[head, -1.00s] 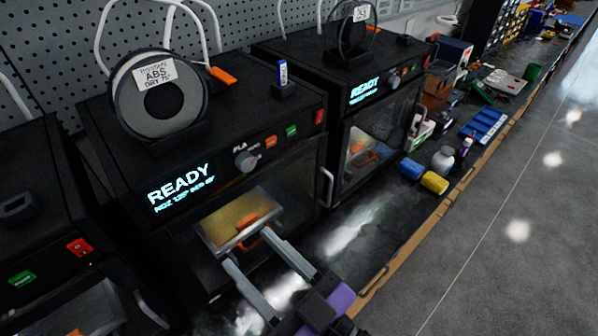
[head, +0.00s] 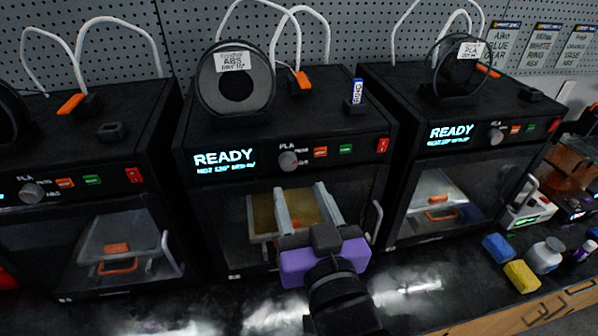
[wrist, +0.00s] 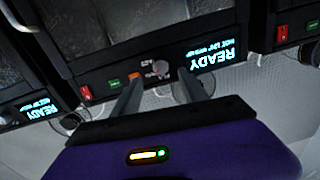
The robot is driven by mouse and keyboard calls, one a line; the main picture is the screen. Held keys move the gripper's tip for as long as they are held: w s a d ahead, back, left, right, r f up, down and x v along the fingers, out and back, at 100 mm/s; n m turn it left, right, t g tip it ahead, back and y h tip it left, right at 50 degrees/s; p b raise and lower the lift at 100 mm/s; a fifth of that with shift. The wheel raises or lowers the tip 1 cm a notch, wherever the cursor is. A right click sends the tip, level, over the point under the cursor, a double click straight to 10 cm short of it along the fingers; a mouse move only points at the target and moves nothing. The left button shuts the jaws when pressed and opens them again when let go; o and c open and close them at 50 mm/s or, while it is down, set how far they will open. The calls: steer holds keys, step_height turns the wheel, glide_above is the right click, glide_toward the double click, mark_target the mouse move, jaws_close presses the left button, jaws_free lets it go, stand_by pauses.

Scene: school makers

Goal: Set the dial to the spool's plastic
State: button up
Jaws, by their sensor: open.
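A grey spool (head: 236,88) labelled ABS stands on top of the middle printer (head: 180,190) in the head view. That printer's round grey dial (head: 288,160) is on its front panel, right of the lit READY display (head: 224,159), with PLA printed above it. Where the dial points is too small to tell. My gripper (head: 299,188) is open and empty in front of the printer, its fingertips a little below the dial in the picture. In the wrist view, turned upside down, the dial (wrist: 161,68) shows between the finger ends of my gripper (wrist: 159,76), not visibly gripped.
The middle printer's panel also has an orange button (head: 320,152), a green button (head: 345,149) and a red switch (head: 382,145). Similar printers stand left (head: 75,225) and right (head: 440,205). A door handle (head: 377,222) sticks out at the middle printer's right.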

mark_target(289, 166)
steer(key=p+x, duration=0.1)
steer(key=x, duration=0.5)
steer(key=shift+w+a, duration=0.15)
steer(key=shift+w, duration=0.15)
jaws_close()
